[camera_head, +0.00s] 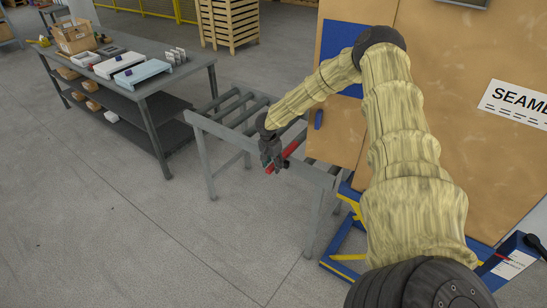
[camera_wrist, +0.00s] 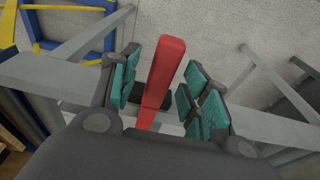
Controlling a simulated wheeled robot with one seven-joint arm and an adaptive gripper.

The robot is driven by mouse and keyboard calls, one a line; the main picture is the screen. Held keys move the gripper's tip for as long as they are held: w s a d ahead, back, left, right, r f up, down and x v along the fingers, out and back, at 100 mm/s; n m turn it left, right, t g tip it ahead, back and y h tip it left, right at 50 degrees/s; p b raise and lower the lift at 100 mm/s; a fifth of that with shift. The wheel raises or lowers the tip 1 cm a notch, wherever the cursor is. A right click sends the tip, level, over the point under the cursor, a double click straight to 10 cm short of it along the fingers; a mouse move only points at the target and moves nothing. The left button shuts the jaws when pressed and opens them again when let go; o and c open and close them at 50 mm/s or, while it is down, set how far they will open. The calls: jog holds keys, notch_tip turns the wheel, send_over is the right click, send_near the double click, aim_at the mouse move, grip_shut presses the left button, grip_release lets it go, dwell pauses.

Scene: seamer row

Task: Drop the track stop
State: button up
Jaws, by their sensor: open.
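The track stop is a red bar that shows between my gripper's fingers in the wrist view (camera_wrist: 166,75). In the head view a part of the red bar (camera_head: 284,162) shows just right of the fingers, at the near end of the roller track (camera_head: 240,108). My gripper (camera_wrist: 158,90) has its teal finger pads apart on both sides of the bar, with gaps visible. The gripper also shows in the head view (camera_head: 272,165), pointing down over the track's front rail. The lower end of the bar is partly hidden by my gripper.
A grey workbench (camera_head: 150,85) with trays and boxes is at left. A blue and yellow frame (camera_head: 345,262) sits low at right. The floor in front is clear.

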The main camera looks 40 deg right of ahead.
notch_tip(320, 180, up, 12)
jog(key=a, duration=0.1)
jog(key=shift+s+a, duration=0.25)
jog(key=shift+a, duration=0.1)
jog(key=shift+f, duration=0.1)
dwell(0.6)
